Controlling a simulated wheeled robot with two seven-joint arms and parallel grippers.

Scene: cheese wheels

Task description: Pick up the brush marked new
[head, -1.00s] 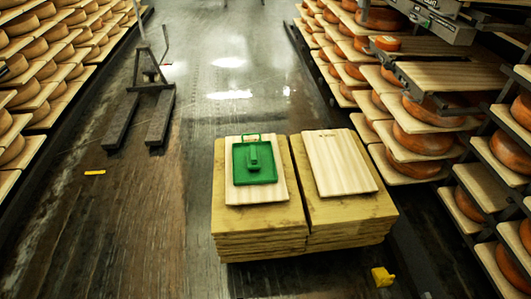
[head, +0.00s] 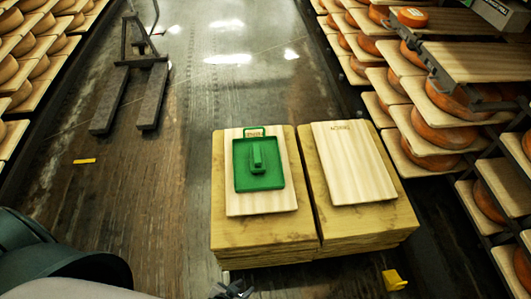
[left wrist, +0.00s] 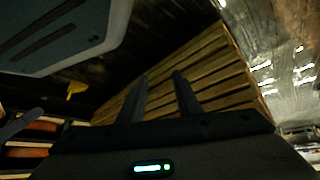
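A green tray (head: 274,180) lies on the left pale board (head: 275,204), on top of a stack of wooden boards. A green brush-like piece with a raised grip (head: 257,157) sits in the tray. I cannot read any "new" mark on it. My left gripper (head: 232,291) just shows at the bottom edge of the head view, in front of the stack and apart from the tray. In the left wrist view its two fingers (left wrist: 160,78) are apart, with nothing between them, and face the stack's side.
A second pale board (head: 353,170) with small dark lettering lies bare on the right stack (head: 345,232). A yellow object (head: 394,280) is on the floor at right. Cheese shelves line both sides. A dark wheeled frame (head: 128,90) stands at back left.

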